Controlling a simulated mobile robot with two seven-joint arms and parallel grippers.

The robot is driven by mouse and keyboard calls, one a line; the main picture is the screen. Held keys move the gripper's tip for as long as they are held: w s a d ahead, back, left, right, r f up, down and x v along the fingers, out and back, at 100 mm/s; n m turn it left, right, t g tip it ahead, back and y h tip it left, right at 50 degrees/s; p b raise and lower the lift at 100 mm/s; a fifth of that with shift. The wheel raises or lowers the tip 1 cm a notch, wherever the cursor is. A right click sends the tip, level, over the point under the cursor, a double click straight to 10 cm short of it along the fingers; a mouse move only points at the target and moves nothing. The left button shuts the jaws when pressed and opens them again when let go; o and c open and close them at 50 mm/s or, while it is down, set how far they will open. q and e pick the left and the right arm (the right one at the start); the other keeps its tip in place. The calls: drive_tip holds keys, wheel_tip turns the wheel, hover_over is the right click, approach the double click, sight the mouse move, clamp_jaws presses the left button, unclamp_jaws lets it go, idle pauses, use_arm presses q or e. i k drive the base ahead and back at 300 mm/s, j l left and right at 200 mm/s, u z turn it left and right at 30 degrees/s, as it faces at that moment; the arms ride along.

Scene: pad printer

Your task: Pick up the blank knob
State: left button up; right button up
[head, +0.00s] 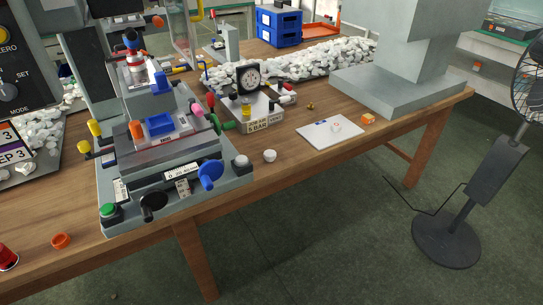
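A small round white knob (270,156) sits on the wooden table just right of the pad printer's front corner, close to the table's front edge. It looks plain white. A second small whitish piece (337,127) lies on a white sheet (318,134) further right; it seems to have a faint reddish mark, but is too small to tell clearly. The pad printer (165,140) stands on the left part of the table, with coloured knobs and a green button. Neither of my grippers shows in the head view.
A dial gauge stand (250,100) is behind the white knob. An orange cube (368,119) lies right of the sheet. An orange ring (60,240) and red cup (8,257) are at front left. A grey column base (390,92) stands right; a fan (500,180) is beyond.

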sight(269, 155)
drive_tip(key=l+u, duration=0.1)
drive_tip(key=u, duration=0.2)
drive_tip(key=i+l+u, duration=0.1)
drive_tip(key=u, duration=0.15)
drive_tip(key=i+l+u, duration=0.2)
drive_tip(key=l, duration=0.2)
drive_tip(key=l+u, duration=0.15)
drive_tip(key=l, duration=0.25)
drive_tip(key=i+l+u, duration=0.1)
drive_tip(key=l, duration=1.35)
drive_tip(key=i+l+u, duration=0.15)
drive_tip(key=l, duration=1.3)
